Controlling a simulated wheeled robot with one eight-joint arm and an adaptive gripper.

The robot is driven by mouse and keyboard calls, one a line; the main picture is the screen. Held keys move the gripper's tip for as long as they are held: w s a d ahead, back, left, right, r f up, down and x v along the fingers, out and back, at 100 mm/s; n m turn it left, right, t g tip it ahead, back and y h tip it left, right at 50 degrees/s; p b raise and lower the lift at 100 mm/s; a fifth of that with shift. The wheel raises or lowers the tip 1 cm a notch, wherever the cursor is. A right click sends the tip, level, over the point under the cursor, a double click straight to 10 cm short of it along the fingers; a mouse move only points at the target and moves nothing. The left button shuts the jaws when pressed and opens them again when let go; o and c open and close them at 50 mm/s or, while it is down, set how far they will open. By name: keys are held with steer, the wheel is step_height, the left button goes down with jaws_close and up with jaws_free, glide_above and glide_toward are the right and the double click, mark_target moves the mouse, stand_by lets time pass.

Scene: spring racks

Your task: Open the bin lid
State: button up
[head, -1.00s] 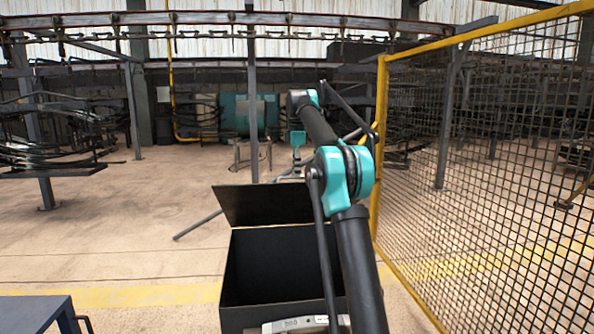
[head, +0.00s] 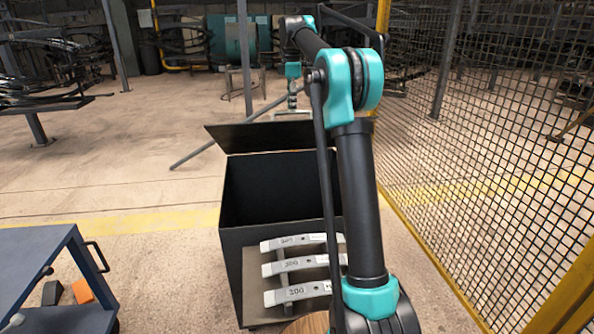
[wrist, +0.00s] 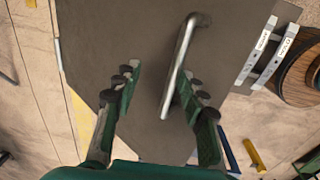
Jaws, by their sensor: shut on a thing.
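The bin (head: 232,262) is a black box in the middle of the head view, with its dark inside showing. Its lid (head: 250,137) is raised and tilted at the bin's far side. In the wrist view the lid's flat dark face (wrist: 130,40) fills the middle, with a metal bar handle (wrist: 186,55) on it. The handle runs closer to the right finger. In the head view my wrist (head: 293,72) is above and beyond the lid, and the fingertips are hard to make out.
Flat springs (head: 296,292) marked 200 lie on a stand before the bin. A round wooden piece (head: 308,324) is at the bottom edge. A blue cart (head: 40,250) stands at left, a yellow-framed mesh fence (head: 480,150) at right. Floor behind the bin is mostly clear.

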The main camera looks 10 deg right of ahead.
steer(key=s+f, duration=0.6)
steer(key=f, duration=0.6)
steer(key=s+f, duration=0.7)
steer(key=f, duration=0.4)
steer(key=shift+f, duration=0.4)
steer(key=shift+s, duration=0.1)
steer(key=s+r+t, duration=0.2)
steer(key=s+r, duration=0.3)
steer(key=r, duration=0.5)
steer(key=x, duration=1.7)
steer(key=shift+f, duration=0.15)
steer(key=shift+s, duration=0.1)
jaws_close()
